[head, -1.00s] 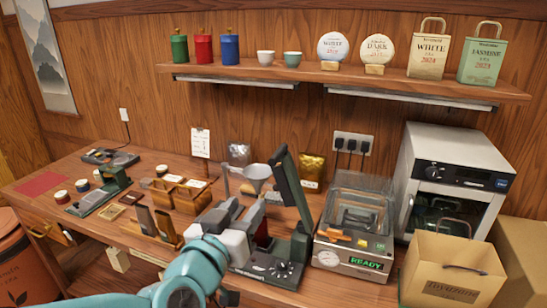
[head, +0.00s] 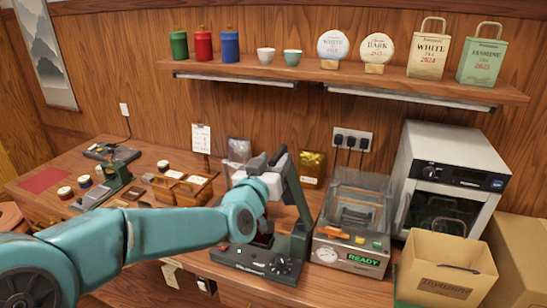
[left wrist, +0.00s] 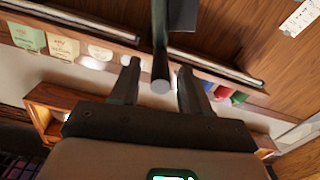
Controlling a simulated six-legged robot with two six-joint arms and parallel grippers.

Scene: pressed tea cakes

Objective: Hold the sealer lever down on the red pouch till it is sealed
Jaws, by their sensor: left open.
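The dark green sealer (head: 275,263) stands at the front edge of the bench, its lever (head: 296,200) raised and tilted. A dark red patch of the pouch (head: 262,240) shows low in the sealer; most of it is hidden behind my arm. My left gripper (head: 276,156) is up at the lever's top end. In the left wrist view my open fingers (left wrist: 158,85) stand on either side of a dark bar, the lever's end (left wrist: 160,62), with gaps beside it. My right gripper is not in view.
A vacuum machine (head: 350,240) reading READY stands right of the sealer, with a paper bag (head: 445,270) and a white oven (head: 455,175) beyond. A shelf (head: 350,80) with canisters, cups and bags runs above. My left arm hides the bench's front middle.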

